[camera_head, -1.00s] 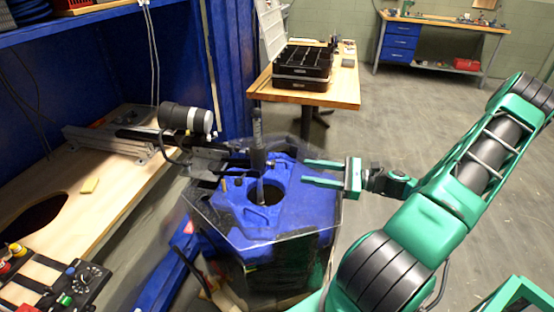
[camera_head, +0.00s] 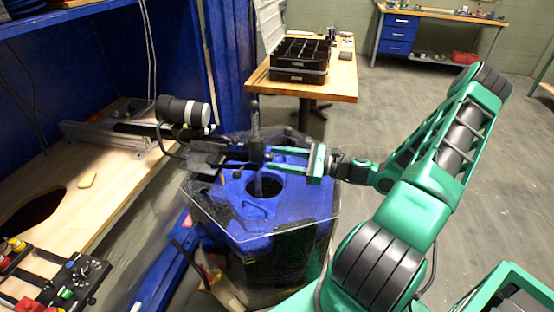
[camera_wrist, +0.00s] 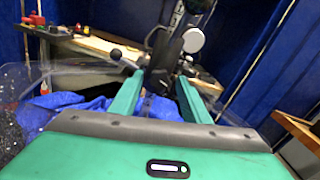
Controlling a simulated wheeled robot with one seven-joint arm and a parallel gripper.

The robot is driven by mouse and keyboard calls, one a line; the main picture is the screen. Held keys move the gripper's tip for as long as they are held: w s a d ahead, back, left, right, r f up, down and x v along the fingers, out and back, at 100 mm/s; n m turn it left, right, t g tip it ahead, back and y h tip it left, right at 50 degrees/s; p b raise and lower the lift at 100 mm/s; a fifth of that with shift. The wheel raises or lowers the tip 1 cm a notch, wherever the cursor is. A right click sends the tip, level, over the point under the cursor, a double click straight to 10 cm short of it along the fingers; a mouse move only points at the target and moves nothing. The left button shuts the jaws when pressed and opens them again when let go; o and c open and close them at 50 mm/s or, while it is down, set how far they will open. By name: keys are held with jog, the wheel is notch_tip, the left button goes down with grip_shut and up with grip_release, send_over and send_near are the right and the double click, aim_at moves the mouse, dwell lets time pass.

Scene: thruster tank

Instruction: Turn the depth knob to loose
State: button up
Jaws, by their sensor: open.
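A black clamp assembly (camera_head: 257,147) with an upright post stands at the rear of the blue tank (camera_head: 275,222). A small black ball on a thin lever (camera_head: 236,173) sticks out from it toward the left. The ball also shows in the wrist view (camera_wrist: 116,54), left of my fingers. No label is readable, so I cannot tell for sure that this is the depth knob. My gripper (camera_head: 269,160) is open and empty, its fingers level and pointing left at the clamp. In the wrist view the dark post stands beyond and between the fingertips (camera_wrist: 158,80); contact cannot be told.
A clear lid with a round opening covers the tank. A black and silver motor (camera_head: 183,112) sits behind left. A control panel (camera_head: 72,278) with knobs and buttons lies at the lower left. A wooden table (camera_head: 342,85) with a black organizer (camera_head: 300,60) stands behind. Floor to the right is clear.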

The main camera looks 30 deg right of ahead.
jog(key=shift+c, duration=0.4)
jog(key=c, duration=1)
jog(key=shift+o, duration=0.2)
jog(key=n, duration=0.4)
jog(key=shift+d+n, duration=0.1)
jog(key=shift+n, duration=2.3)
jog(key=o, duration=1)
